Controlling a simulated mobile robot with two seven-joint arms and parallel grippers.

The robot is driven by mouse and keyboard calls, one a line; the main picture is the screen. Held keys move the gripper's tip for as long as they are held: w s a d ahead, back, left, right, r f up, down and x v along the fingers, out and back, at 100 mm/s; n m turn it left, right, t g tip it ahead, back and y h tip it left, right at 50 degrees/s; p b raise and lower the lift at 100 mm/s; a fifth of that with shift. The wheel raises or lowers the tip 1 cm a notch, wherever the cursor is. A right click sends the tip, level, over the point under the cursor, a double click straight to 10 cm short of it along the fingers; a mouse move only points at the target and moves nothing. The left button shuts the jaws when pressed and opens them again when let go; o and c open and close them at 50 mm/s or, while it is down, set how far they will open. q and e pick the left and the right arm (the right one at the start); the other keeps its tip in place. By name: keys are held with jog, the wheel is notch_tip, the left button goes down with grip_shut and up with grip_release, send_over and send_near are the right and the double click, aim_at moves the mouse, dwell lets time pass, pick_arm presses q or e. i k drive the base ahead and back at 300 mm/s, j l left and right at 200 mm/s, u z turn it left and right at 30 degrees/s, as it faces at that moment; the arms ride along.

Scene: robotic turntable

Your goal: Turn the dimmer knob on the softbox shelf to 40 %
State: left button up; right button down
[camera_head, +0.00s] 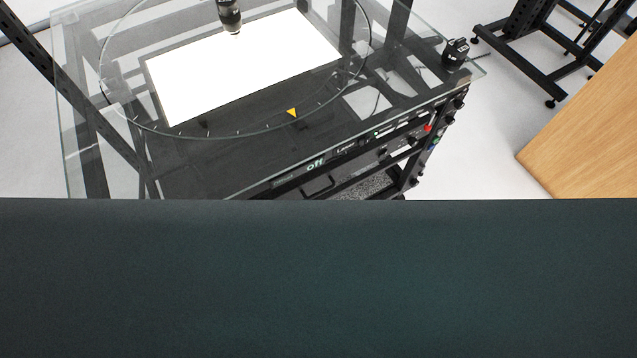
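A bright white rectangular panel (240,70), likely the softbox, lies under the round glass plate of the turntable rig. Below the glass top, the rig's black front panels carry a small display reading "off" (316,163), a label that seems to read "Laser", and several small dark knobs. One knob (382,152) is on the front, and others run along the right edge. I cannot tell which is the dimmer knob, and no setting of it is legible. Neither of my grippers is in view.
A dark surface (320,280) fills the lower half and hides the rig's lower front. Pale floor lies between.

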aim_at(412, 141)
jog(key=l+u, duration=0.1)
jog(key=l, duration=0.8)
jog(key=l+u, duration=0.1)
jog(key=l, duration=0.75)
jog(key=l+u, duration=0.15)
jog(key=l, duration=0.75)
jog(key=l+u, duration=0.1)
jog(key=l, duration=0.8)
jog(key=k+l+u, duration=0.1)
jog(key=l, duration=0.8)
